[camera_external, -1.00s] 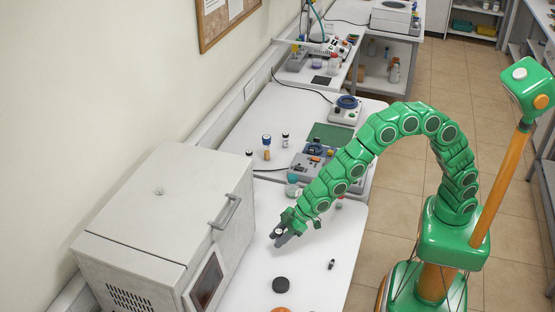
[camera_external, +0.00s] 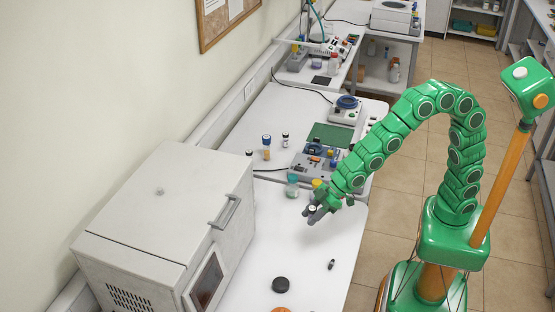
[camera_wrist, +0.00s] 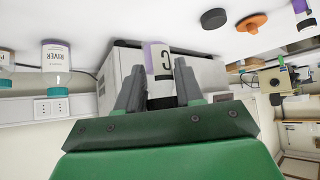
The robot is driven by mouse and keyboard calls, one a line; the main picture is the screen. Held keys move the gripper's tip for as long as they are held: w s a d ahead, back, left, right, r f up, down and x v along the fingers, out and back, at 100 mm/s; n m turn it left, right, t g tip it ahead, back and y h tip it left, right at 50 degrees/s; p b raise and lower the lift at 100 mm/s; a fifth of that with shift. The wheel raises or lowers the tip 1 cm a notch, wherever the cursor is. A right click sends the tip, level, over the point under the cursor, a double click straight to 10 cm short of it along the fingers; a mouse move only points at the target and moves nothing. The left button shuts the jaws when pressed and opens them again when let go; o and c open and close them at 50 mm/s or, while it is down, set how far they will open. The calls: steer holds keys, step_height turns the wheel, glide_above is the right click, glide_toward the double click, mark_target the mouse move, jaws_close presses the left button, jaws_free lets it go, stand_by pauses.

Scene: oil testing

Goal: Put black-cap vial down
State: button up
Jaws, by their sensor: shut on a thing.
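My gripper (camera_external: 314,215) is shut on a vial, which also shows between the two grey fingers in the wrist view (camera_wrist: 158,62). The vial has a purple band, a white label with a dark letter and a black cap at its lower end in that picture. In the external view my gripper is over the white bench (camera_external: 300,245), to the right of the large white oven-like box; I cannot tell the height of the vial above the bench. Another small dark-capped vial (camera_external: 332,264) is on the bench nearer the camera.
A black disc (camera_external: 281,284) and an orange disc (camera_external: 280,310) lie near the front. A teal-capped bottle (camera_external: 292,187) and a yellow-capped item (camera_external: 317,183) stand just behind my gripper. The white box (camera_external: 165,220) fills the left. Bench between gripper and black disc is clear.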

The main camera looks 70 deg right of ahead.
steer(key=shift+s+d+r, duration=0.45)
steer(key=shift+s+d, duration=0.1)
steer(key=shift+s, duration=0.25)
